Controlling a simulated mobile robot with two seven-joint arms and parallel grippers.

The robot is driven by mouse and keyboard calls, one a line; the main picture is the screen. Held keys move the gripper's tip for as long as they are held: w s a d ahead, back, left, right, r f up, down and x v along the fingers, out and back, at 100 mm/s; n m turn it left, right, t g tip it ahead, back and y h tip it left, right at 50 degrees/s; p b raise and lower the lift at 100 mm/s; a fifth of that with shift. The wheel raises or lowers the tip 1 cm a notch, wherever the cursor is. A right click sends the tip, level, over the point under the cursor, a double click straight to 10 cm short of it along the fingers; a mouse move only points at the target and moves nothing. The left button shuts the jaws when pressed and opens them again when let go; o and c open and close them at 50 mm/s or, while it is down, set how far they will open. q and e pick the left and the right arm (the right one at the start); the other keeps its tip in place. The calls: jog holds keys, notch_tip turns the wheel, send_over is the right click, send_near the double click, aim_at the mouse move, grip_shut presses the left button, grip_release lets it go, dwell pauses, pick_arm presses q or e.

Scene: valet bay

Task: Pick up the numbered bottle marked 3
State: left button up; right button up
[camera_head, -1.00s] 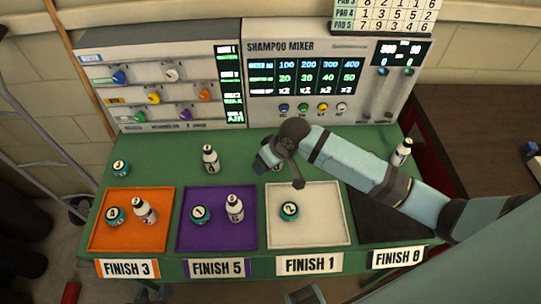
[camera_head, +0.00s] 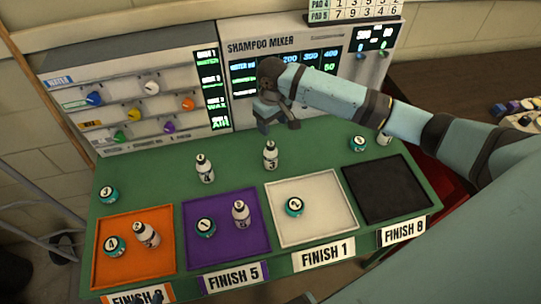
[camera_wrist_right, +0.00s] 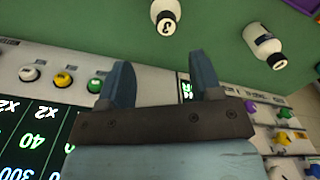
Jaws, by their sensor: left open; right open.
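The white bottle marked 3 (camera_head: 270,156) stands upright on the green table, behind the white pad. It also shows at the top of the right wrist view (camera_wrist_right: 166,14). My right gripper (camera_head: 274,118) is open and empty, in front of the mixer panel and above and behind the bottle. In the right wrist view its two fingers (camera_wrist_right: 158,85) stand apart, with the bottle beyond them and no contact. Only a small dark part of my left gripper (camera_head: 150,298) shows at the bottom edge, below the orange pad.
A white bottle marked 4 (camera_head: 204,169) stands left of bottle 3. Bottles and teal jars sit on the orange (camera_head: 160,262) and purple pads (camera_head: 235,255). The white pad (camera_head: 325,222) holds a teal jar (camera_head: 294,207). The black pad (camera_head: 385,190) is empty. The shampoo mixer (camera_head: 235,75) stands behind.

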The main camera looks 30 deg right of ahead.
aim_at(271, 144)
notch_tip(271, 144, down, 4)
jog(key=shift+r, duration=0.2)
jog(key=shift+s+a+f+p, duration=0.1)
jog(key=shift+a+f+p, duration=0.05)
jog(key=shift+f, duration=0.75)
jog(key=shift+s+a+f+p, duration=0.1)
jog(key=shift+f+p, duration=0.05)
jog(key=shift+f, duration=0.8)
jog(key=shift+a+f+p, duration=0.15)
jog(key=shift+f, duration=0.75)
jog(key=shift+c, duration=0.4)
grip_shut()
